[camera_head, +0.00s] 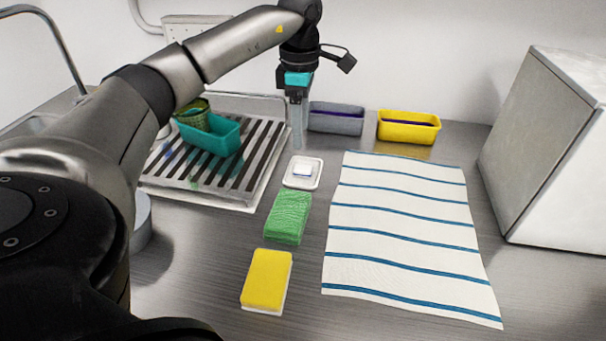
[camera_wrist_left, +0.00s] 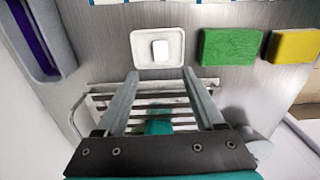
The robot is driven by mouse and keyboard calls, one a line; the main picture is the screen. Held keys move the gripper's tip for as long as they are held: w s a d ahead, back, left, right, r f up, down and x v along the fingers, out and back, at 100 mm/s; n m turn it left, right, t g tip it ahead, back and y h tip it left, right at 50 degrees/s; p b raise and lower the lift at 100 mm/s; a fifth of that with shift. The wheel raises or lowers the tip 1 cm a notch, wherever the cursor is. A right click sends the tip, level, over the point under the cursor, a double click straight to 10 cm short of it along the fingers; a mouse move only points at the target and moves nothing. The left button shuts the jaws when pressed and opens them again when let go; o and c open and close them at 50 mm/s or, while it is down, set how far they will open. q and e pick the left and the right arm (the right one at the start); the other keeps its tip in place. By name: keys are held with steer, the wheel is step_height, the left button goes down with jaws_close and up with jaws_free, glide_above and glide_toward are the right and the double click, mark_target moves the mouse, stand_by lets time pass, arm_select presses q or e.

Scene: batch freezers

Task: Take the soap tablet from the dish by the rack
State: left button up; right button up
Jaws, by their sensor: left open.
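The soap tablet (camera_head: 302,171) is small and white and lies in a shallow white dish (camera_head: 290,183) on the steel counter, just right of the drying rack (camera_head: 245,203). In the left wrist view the tablet (camera_wrist_left: 160,49) sits in the middle of the dish (camera_wrist_left: 140,60), beyond my fingertips. My left gripper (camera_head: 297,145) points down above and behind the dish, near the rack's right edge. In the left wrist view my left gripper (camera_wrist_left: 158,75) has its fingers spread, with nothing between them. My right gripper is not in view.
A green scouring pad (camera_head: 288,217) and a yellow sponge (camera_head: 267,279) lie in front of the dish. A striped towel (camera_head: 400,215) lies to the right. Grey (camera_head: 336,122) and yellow (camera_head: 408,130) bins stand behind. A teal container (camera_head: 215,137) is on the rack.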

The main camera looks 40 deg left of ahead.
arm_select(q)
glide_above(303, 168)
steer(key=f, duration=0.4)
steer(key=shift+a+b, duration=0.3)
steer(key=shift+a, duration=0.05)
steer(key=shift+f, duration=0.35)
steer(key=f, duration=0.3)
steer(key=f+b, duration=0.1)
steer(key=shift+d+f, duration=0.25)
steer(key=shift+d, duration=0.05)
steer(key=shift+f, duration=0.2)
steer(key=shift+r, duration=0.1)
steer(key=c, duration=0.6)
jaws_close()
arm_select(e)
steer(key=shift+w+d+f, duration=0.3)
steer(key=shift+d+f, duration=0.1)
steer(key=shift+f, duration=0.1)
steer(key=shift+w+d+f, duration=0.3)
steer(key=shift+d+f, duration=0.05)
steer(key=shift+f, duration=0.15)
